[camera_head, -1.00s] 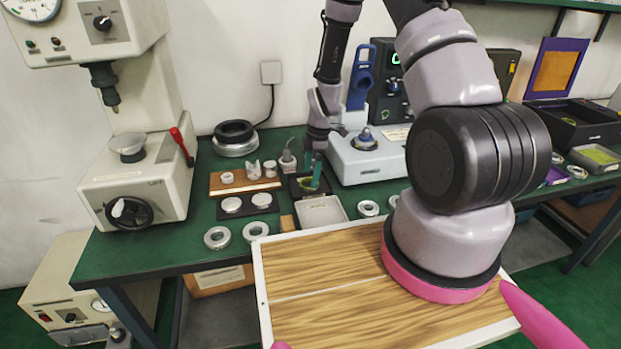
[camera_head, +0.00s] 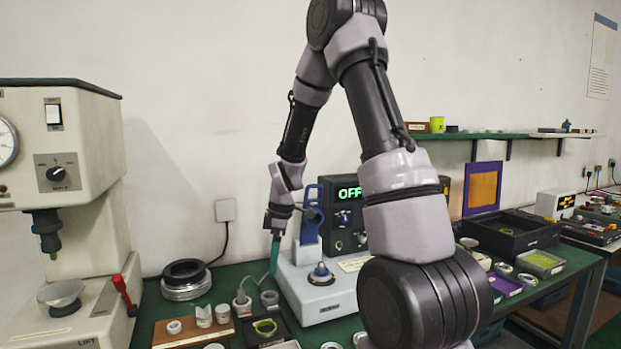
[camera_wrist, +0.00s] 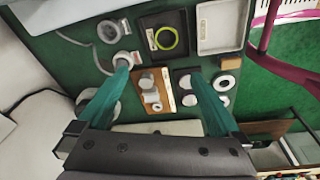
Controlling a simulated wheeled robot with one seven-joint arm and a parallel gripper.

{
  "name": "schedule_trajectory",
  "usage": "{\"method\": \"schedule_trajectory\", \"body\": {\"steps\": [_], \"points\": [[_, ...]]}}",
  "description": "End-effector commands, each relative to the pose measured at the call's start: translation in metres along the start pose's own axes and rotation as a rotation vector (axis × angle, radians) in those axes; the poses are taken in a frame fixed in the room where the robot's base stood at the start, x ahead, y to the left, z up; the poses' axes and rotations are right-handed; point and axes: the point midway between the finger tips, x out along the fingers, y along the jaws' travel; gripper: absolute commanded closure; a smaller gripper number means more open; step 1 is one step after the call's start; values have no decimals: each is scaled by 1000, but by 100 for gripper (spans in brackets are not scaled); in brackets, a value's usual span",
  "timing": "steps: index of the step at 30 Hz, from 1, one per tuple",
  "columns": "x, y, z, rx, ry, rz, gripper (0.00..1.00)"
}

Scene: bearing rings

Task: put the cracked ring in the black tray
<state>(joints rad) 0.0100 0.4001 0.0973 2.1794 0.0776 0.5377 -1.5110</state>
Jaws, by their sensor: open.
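A small black tray (camera_head: 272,340) stands on the green bench with a yellow-green ring (camera_head: 265,327) in it. In the wrist view the same tray (camera_wrist: 150,22) and ring (camera_wrist: 166,38) lie beyond my fingertips. My gripper (camera_head: 274,256) is above the bench, pointing down. Its teal fingers (camera_wrist: 160,74) are spread apart with nothing between them. Loose metal rings lie on the bench, among them two at right in the wrist view (camera_wrist: 228,80). I cannot make out a crack in any ring. A larger black open box (camera_head: 512,233) stands farther right.
A press (camera_head: 65,180) stands at left, with a dark round stack (camera_head: 186,280) beside it. A white device (camera_head: 318,295) with an OFF display behind it stands close to my gripper. A wooden block (camera_wrist: 152,90) with small parts and a light tray (camera_wrist: 220,48) are nearby.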

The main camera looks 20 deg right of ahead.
Motion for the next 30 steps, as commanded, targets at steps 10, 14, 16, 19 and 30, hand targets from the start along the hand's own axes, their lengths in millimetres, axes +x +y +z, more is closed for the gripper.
{"method": "schedule_trajectory", "body": {"steps": [10,14,16,19,30], "points": [[-175,-51,8,667,140,187,0],[-223,-84,16,915,230,226,0],[-244,-104,21,1048,286,237,0],[-269,-132,28,1223,369,242,0],[-299,-186,44,1547,532,208,0]]}}
